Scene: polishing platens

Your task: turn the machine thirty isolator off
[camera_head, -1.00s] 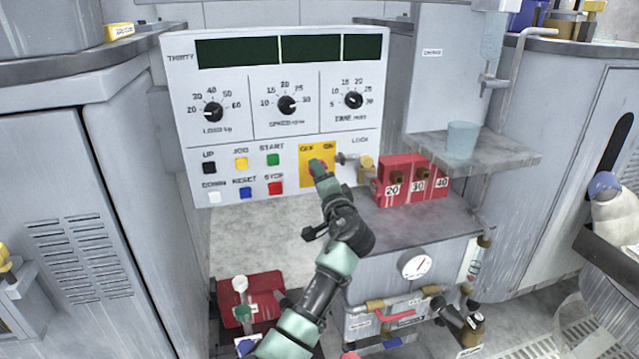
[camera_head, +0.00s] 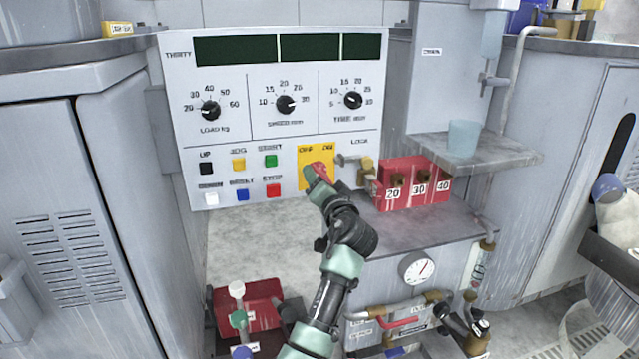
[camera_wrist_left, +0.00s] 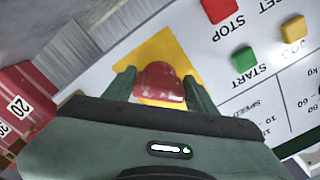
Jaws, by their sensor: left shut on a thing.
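The machine thirty panel (camera_head: 275,117) is white, with a THIRTY label at its upper left. Its isolator is a red knob (camera_head: 322,169) on a yellow plate (camera_head: 305,155) marked OFF on the left and ON on the right. My left gripper (camera_head: 315,175) is at the plate, closed around the red knob. In the left wrist view the red knob (camera_wrist_left: 160,84) sits between the two fingers of the left gripper (camera_wrist_left: 160,88), in front of the yellow plate (camera_wrist_left: 150,55). The gripper partly hides the knob, and its exact pointing is hard to tell. My right gripper is not in view.
Push buttons, including the red STOP button (camera_head: 273,190), are just left of the plate. A lock on a short pin (camera_head: 362,168) is close on its right. A red block numbered 20, 30, 40 (camera_head: 410,200) stands further right. A shelf (camera_head: 475,150) holds a beaker (camera_head: 463,138).

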